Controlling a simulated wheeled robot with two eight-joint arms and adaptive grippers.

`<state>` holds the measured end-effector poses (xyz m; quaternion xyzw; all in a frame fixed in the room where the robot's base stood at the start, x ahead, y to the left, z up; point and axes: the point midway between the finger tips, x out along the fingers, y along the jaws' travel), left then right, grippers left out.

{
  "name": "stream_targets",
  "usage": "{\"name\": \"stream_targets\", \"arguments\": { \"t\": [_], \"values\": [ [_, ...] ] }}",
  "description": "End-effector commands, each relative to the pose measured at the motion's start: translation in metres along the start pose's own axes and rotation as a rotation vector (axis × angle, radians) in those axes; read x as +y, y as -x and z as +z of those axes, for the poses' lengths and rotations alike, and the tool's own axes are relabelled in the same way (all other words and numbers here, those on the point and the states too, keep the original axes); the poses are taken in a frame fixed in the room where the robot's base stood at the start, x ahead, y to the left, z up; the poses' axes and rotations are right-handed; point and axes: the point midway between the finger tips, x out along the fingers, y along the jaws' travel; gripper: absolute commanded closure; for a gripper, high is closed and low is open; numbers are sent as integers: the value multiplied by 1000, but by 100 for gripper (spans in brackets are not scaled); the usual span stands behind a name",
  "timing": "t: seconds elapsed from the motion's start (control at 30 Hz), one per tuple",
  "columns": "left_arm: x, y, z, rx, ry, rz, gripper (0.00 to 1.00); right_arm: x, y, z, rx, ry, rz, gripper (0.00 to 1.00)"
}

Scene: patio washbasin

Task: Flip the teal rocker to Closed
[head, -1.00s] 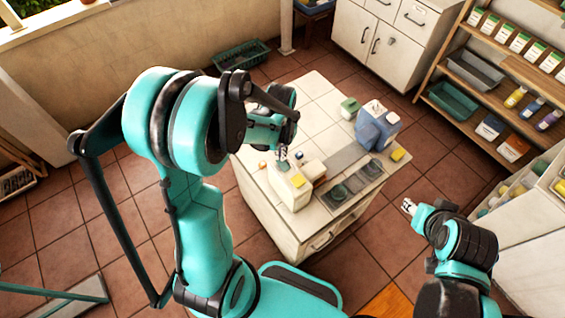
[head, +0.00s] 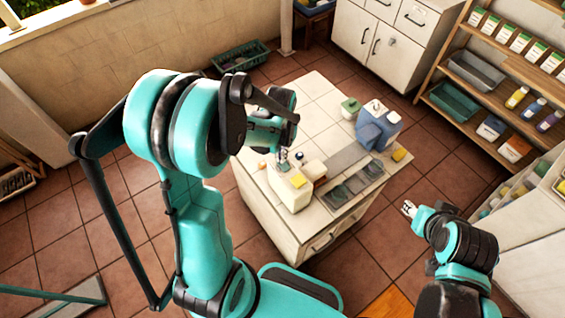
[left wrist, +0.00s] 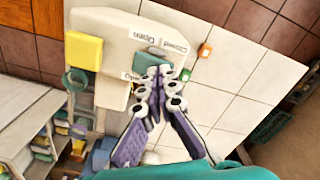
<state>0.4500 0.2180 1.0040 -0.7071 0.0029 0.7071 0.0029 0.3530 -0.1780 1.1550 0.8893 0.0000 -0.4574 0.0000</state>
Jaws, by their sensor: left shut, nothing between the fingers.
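The teal rocker (left wrist: 150,63) sits on a cream box (left wrist: 112,28) and shows in the left wrist view, partly hidden by my fingers. Labels reading Open and Closed are on the box near it. My left gripper (left wrist: 163,76) is shut and empty, its fingertips at the rocker's edge; I cannot tell whether they touch it. In the head view my left gripper (head: 283,157) is over the back of the cream box (head: 289,198), and the rocker cannot be made out. My right gripper (head: 409,209) is off to the right, clear of the counter; its jaw opening is too small to tell.
A yellow block (left wrist: 83,50) is on the cream box. Small orange (left wrist: 205,50) and green blocks lie on the tiles beside it. A blue container (head: 377,130) and a yellow sponge (head: 399,155) are at the counter's right.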

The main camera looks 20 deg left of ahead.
Motion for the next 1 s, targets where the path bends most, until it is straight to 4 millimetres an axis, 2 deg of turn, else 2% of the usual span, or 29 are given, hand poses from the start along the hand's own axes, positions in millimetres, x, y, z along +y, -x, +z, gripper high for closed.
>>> {"name": "stream_targets", "arguments": {
  "t": [0.63, 1.0],
  "values": [
    [0, -7, 0, 0, 0, 0, 100, 0, -6, 4, 0, 0, 0, 60],
    [0, 20, 0, 0, 0, 0, 100, 0, 11, -8, 0, 0, 0, 60]
  ]
}}
